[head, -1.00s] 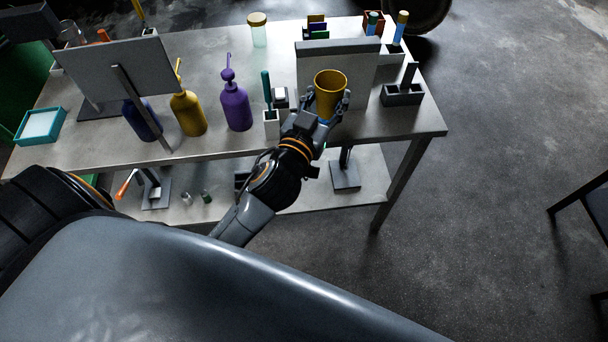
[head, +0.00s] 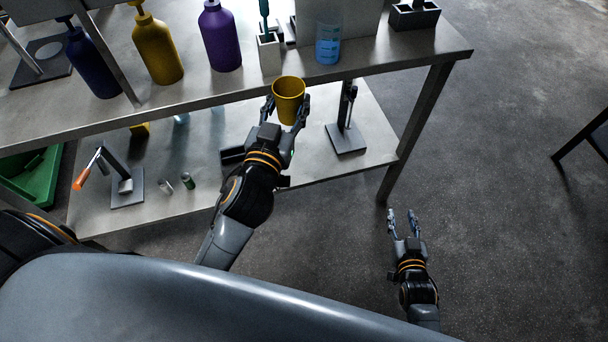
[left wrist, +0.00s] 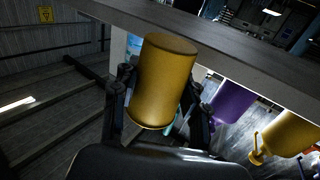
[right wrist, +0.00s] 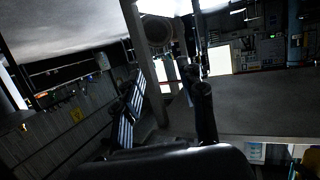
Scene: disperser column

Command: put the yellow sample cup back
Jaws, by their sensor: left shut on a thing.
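The yellow sample cup (head: 289,95) is between the fingers of my left gripper (head: 287,108), which is shut on it. The cup's open mouth faces up in the head view, and it is held at the front edge of the upper shelf, seen over the lower shelf. In the left wrist view the cup (left wrist: 165,82) fills the middle between the fingers, close to the shelf edge. My right gripper (head: 404,225) is open and empty over the floor, right of the table leg; its fingers are apart. The right wrist view shows no cup.
The upper shelf (head: 400,50) bears a blue-marked beaker (head: 328,44), a purple bottle (head: 219,38) and a yellow bottle (head: 157,48). The lower shelf (head: 250,200) bears a stand (head: 346,137) and an orange-handled lever device (head: 125,187).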

